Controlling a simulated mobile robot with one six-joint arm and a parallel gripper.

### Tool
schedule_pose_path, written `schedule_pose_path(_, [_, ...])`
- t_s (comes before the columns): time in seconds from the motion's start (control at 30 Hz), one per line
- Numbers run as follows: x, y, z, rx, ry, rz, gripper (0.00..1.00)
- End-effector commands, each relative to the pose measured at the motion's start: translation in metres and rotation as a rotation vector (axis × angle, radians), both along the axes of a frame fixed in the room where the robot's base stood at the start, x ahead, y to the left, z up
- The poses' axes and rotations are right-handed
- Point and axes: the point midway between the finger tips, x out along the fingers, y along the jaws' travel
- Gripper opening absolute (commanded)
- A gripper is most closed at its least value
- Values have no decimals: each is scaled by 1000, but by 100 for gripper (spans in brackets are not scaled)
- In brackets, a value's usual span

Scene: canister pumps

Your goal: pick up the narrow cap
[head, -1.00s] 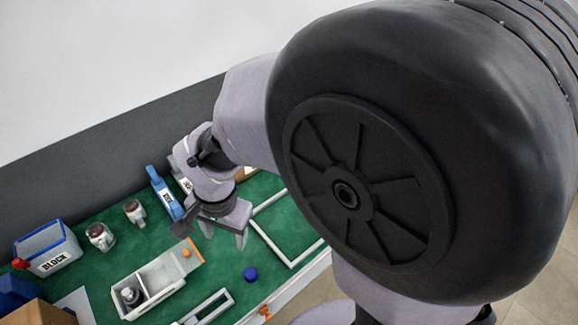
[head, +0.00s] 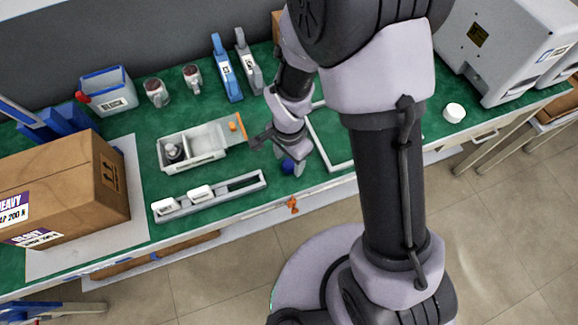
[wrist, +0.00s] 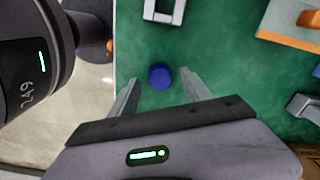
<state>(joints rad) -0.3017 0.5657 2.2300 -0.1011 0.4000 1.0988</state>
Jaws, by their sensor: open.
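A small round blue cap (head: 287,166) lies on the green mat near the front edge of the bench; I take it as the narrow cap. In the head view my gripper (head: 277,156) is over it and partly hides it. In the wrist view the blue cap (wrist: 160,76) shows between the two spread fingers of my gripper (wrist: 160,78), close to their tip line. The fingers are open and hold nothing. I cannot tell how high they are above the cap.
A grey tray (head: 205,160) with a canister stands left of my gripper, a slotted rail (head: 232,188) in front of it. A white frame (head: 322,140) lies just right. A white round piece (head: 453,112) lies farther right. A cardboard box (head: 65,185) stands at left.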

Motion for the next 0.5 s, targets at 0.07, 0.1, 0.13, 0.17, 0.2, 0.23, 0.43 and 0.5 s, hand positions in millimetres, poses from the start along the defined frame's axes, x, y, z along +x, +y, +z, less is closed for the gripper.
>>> schedule_pose_path(0.07, [0, 0, -14, 0, 1, -1, 57])
schedule_pose_path(0.1, [0, 0, -14, 0, 0, 0, 57])
schedule_pose_path(0.13, [0, 0, -13, 0, 0, 0, 57])
schedule_pose_path(0.17, [0, 0, -12, 1, -1, 0, 57])
schedule_pose_path(0.2, [0, 0, -12, 1, -1, 0, 57])
schedule_pose_path(0.23, [0, 0, -11, 1, -1, 0, 57])
schedule_pose_path(0.43, [0, 0, -11, 0, 0, 0, 19])
schedule_pose_path(0.5, [0, 0, -11, 0, 0, 0, 6])
